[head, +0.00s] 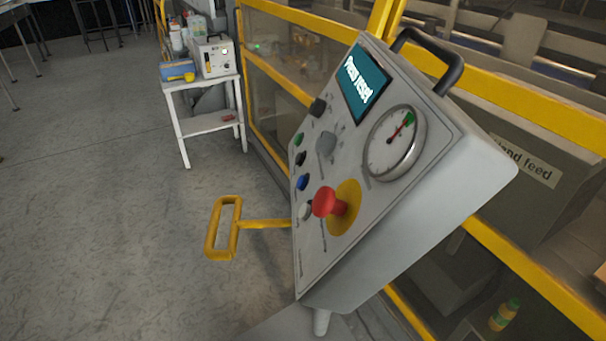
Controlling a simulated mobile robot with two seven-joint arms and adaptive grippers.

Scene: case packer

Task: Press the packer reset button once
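A tilted grey control panel (430,195) fills the middle of the head view. Its screen (365,84) reads "Press reset". Along its left side are a green button (299,139), a black button (300,158), a blue button (302,182) and a white button (305,210). A black knob (318,106) and a round grey part (326,144) sit beside them. A red mushroom button (326,202) stands out from a yellow plate (346,206). The small labels are too small to read, so I cannot tell which button is reset. Neither gripper is in view.
A round gauge (396,142) and a black handle (445,60) are on the panel. A yellow loop bar (211,232) sticks out to its left. Yellow guard rails (520,263) run behind. A white side table (206,126) stands at the back; the floor (90,220) at left is clear.

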